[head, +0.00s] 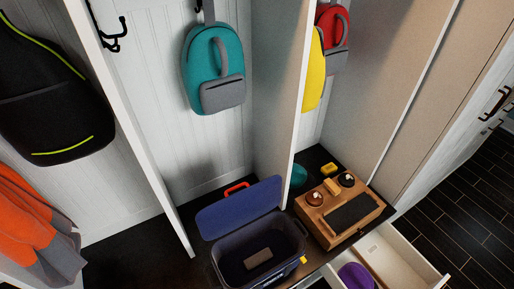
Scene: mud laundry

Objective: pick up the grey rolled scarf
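I cannot make out a grey rolled scarf for certain in the head view. A small flat grey-brown piece (258,257) lies inside the open dark blue bin (291,228), but I cannot tell what it is. The open drawer (403,250) at the lower right holds a rounded purple item (355,277). The drawer's near part is cut off by the picture's bottom edge. Neither of my grippers is in view.
The bin's blue lid (240,207) stands open. A wooden organizer (327,230) sits beside it on the dark bench. A teal backpack (213,65), black bag (45,95) and orange-grey garment (30,220) hang in cubbies. Upright dividers separate the cubbies; the floor (470,225) at right is clear.

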